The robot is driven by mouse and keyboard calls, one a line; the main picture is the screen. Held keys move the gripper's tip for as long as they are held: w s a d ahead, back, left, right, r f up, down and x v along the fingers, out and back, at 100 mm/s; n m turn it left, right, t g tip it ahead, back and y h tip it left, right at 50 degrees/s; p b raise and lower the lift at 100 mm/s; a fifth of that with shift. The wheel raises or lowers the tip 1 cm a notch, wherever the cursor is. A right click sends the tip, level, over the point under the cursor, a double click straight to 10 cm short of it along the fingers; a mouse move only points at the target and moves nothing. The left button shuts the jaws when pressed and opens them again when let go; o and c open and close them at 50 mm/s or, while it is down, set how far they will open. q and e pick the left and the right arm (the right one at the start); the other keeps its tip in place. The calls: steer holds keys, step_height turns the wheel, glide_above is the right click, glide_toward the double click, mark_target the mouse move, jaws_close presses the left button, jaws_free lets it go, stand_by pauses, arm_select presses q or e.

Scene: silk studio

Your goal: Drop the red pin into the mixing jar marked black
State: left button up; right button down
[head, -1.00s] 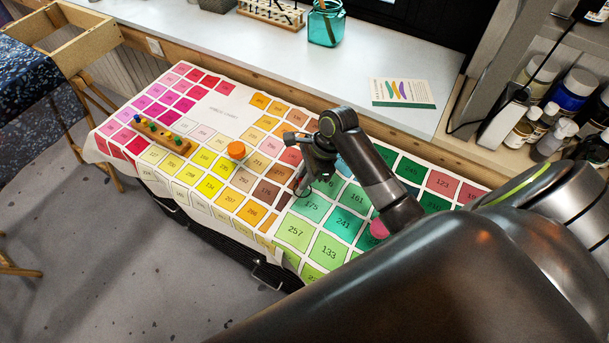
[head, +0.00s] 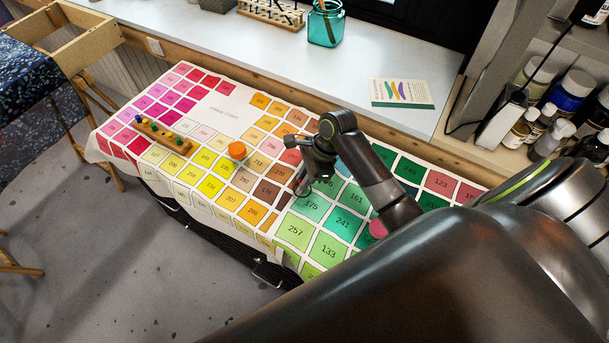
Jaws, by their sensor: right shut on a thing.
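My right gripper (head: 302,188) points down over the colour chart, between its brown and green squares. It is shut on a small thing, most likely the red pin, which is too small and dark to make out. A wooden pin rack (head: 162,137) at the left of the chart holds several coloured pins, blue, yellow and green among them; I see no clear red one there. An orange round lid or pot (head: 237,150) stands mid-chart, left of the gripper. A pink round one (head: 378,228) is partly hidden by my right arm. No black marking is readable. My left gripper is not in view.
The colour chart (head: 232,118) covers the table. A white ledge (head: 220,45) behind it bears a teal glass jar (head: 326,25) and a card (head: 402,92). Bottles (head: 572,90) crowd the right shelf. My right arm covers the lower right.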

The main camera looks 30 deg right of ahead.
steer(key=c, duration=1.3)
jaws_free()
steer(key=v, duration=1.7)
steer(key=shift+d+r, duration=0.1)
steer(key=shift+d, duration=0.05)
